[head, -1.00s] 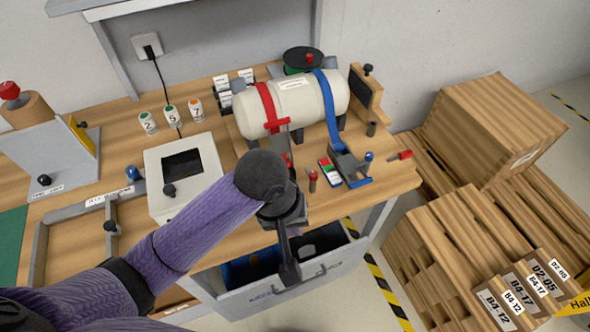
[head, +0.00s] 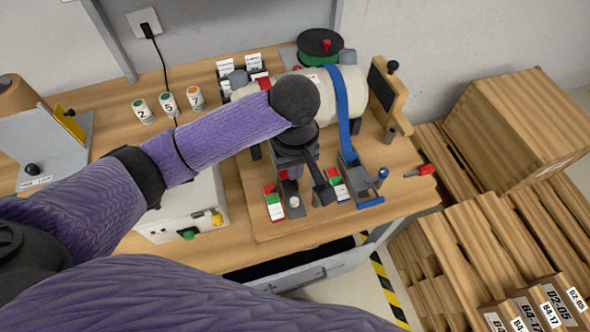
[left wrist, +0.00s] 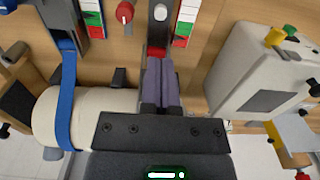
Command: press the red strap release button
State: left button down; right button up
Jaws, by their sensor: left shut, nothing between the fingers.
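The red strap's grey buckle (head: 284,191) lies on the bench board's front part, with a pale round button (head: 294,202) on it. In the left wrist view the button (left wrist: 160,12) shows at the top, beyond a short red piece (left wrist: 157,51) of the strap end. My left gripper (left wrist: 160,65) is shut and empty, its fingertips beside that red piece, short of the button. I cannot tell if they touch it. In the head view my arm hides the fingertips and most of the red strap on the cream cylinder (head: 382,98). My right gripper is not in view.
A blue strap (head: 342,100) with its own buckle (head: 354,180) is right of the red one. Red-white-green cards (head: 273,204) flank the buckles. A red-knobbed lever (left wrist: 125,12) stands close by. A white box (left wrist: 265,70) is on the other side. Wooden crates (head: 520,120) stand right.

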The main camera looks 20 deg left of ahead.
aim_at(295, 200)
pick_arm(q)
notch_tip(295, 200, down, 11)
jog(key=b, duration=0.3)
jog(key=shift+r, duration=0.15)
